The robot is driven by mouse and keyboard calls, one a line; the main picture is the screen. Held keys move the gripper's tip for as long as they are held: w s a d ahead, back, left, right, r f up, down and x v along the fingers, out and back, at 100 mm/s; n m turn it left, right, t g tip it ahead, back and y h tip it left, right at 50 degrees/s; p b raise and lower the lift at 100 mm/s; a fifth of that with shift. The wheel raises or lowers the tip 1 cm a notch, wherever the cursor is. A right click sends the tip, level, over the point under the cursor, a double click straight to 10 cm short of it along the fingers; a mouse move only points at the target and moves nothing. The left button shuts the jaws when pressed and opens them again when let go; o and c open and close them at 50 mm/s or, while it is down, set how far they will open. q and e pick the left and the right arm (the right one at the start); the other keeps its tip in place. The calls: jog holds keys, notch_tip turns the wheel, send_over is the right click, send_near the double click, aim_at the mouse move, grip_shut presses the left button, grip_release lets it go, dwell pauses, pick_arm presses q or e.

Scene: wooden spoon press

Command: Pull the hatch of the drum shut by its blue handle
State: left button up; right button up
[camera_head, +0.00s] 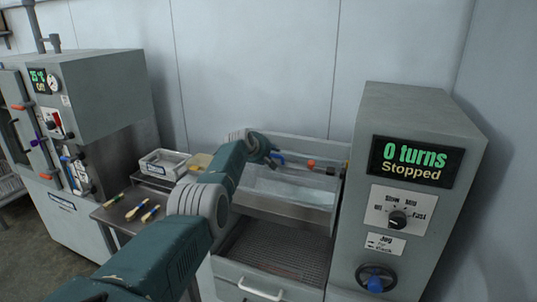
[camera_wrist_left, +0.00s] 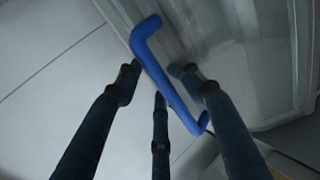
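The drum's hatch (camera_head: 292,188) is a pale, partly see-through panel between the grey cabinets, standing away from the dark mesh-like surface below it. Its blue handle (camera_head: 278,158) shows at the upper left of the panel, partly hidden by my left gripper (camera_head: 266,150). In the left wrist view the blue handle (camera_wrist_left: 168,80) runs diagonally between the fingers of my left gripper (camera_wrist_left: 156,80). The fingers are spread on both sides of the bar and do not look closed on it. My right gripper is in neither view.
A control cabinet (camera_head: 415,150) reading "0 turns, Stopped" stands close on the right. A small side table (camera_head: 122,217) with several brushes and a white tray (camera_head: 163,164) is on the left. An orange knob (camera_head: 311,163) is near the hatch's top.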

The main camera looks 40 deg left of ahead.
pick_arm(q)
jog(key=shift+f, duration=0.1)
jog(key=shift+s, duration=0.1)
jog(key=shift+v, duration=1.25)
jog(key=v, duration=0.9)
jog(key=shift+s, duration=0.2)
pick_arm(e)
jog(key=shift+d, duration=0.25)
